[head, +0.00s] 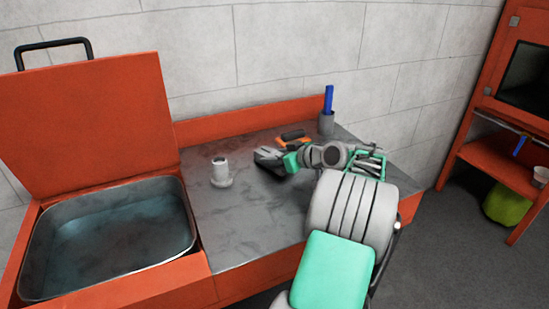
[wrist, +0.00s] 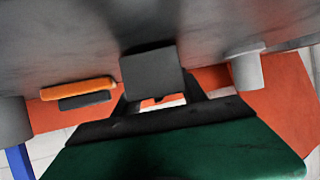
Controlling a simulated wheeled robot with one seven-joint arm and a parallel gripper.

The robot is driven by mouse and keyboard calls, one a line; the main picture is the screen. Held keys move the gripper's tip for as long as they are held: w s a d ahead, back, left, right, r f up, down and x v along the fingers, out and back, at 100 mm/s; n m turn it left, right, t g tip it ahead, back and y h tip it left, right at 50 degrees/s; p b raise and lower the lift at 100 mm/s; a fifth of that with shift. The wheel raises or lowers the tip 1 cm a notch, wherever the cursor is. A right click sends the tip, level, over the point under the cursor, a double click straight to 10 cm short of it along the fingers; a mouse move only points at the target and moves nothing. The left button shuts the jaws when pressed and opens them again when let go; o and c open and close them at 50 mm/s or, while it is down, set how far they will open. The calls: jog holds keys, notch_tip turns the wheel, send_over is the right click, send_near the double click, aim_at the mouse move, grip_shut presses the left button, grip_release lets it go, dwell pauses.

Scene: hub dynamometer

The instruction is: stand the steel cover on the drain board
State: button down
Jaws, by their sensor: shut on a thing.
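My gripper (wrist: 155,100) is shut on a dark grey, square-faced piece (wrist: 152,73). This may be the steel cover, but I cannot tell for sure. In the head view, my gripper (head: 270,158) is low over the grey drain board (head: 240,220), and its fingers largely hide the piece. A dark shadow lies at the piece's edge in the wrist view; I cannot tell whether it touches the board. A pale flanged cylinder (head: 221,173) stands upright on the board, left of my gripper. It also shows at the right of the wrist view (wrist: 247,68).
An orange-and-black tool (head: 293,136) lies behind my gripper. A grey cup (head: 326,123) holding a blue stick (head: 328,98) stands at the back. A liquid-filled basin (head: 110,230) with a raised orange lid (head: 90,125) is at left. The board's front left is clear.

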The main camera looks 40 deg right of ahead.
jog(key=shift+f, duration=0.15)
jog(key=c, duration=0.6)
grip_release()
jog(key=shift+c, duration=0.2)
jog(key=shift+s+r, duration=0.3)
jog(key=shift+s, duration=0.05)
jog(key=v, duration=1.1)
jog(key=shift+s+r, duration=0.15)
